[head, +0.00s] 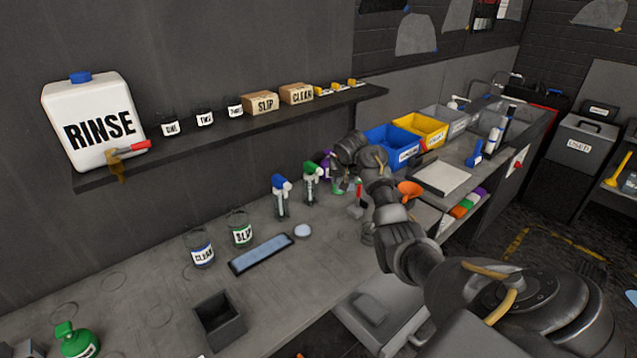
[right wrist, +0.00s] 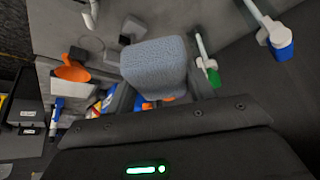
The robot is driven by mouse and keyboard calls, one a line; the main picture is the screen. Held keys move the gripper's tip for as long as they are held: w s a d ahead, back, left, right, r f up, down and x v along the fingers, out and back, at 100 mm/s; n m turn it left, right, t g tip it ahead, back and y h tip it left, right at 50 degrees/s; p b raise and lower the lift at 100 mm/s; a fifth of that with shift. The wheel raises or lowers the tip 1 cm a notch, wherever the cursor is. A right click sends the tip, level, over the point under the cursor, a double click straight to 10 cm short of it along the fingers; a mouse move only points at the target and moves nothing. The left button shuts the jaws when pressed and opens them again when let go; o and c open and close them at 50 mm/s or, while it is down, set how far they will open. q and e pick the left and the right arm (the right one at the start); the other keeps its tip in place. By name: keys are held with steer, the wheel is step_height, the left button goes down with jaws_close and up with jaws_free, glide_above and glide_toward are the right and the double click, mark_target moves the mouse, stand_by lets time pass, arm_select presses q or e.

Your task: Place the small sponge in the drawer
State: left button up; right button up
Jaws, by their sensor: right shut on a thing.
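The small sponge is a grey-blue textured block (right wrist: 155,62) in the right wrist view. My right gripper (right wrist: 162,92) is shut on it, with a dark finger at each side. In the head view my right gripper (head: 347,180) is above the counter near the spray bottles; I cannot make out the sponge there. An open drawer (head: 345,312) sticks out below the counter's front edge at the bottom middle, with a grey block-like thing (head: 369,306) in it. My right arm covers part of the drawer's right side. My left gripper is not in view.
Spray bottles with blue (head: 281,195) and green (head: 311,180) heads stand beside the right gripper. An orange funnel (head: 409,189) is to its right. A shelf (head: 230,130) runs above.

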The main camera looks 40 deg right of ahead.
mark_target(354, 184)
steer(key=shift+m+g+h, duration=0.3)
steer(key=shift+m+h, duration=0.1)
steer(key=shift+m, duration=0.4)
steer(key=s, duration=0.1)
steer(key=s+f, duration=0.1)
steer(key=s, duration=0.2)
steer(key=shift+d+f, duration=0.15)
steer(key=shift+d, duration=0.1)
steer(key=s+a+f+n+t+y+b, duration=0.1)
steer(key=s+a+f+n, duration=0.3)
steer(key=a, duration=0.6)
steer(key=s+a+f+y, duration=0.1)
steer(key=s+a, duration=0.5)
steer(key=a, duration=0.5)
steer(key=s+a+f+n+t+y+b, duration=0.1)
steer(key=s+a+f+n, duration=0.3)
steer(key=a, duration=0.6)
steer(key=s+a+f+n+y+b, duration=0.1)
steer(key=s+a+f+b, duration=0.8)
steer(key=s+f+b, duration=0.2)
steer(key=shift+s+a+f+b, duration=0.25)
steer(key=shift+a+f+b, duration=0.15)
steer(key=shift+b, duration=0.3)
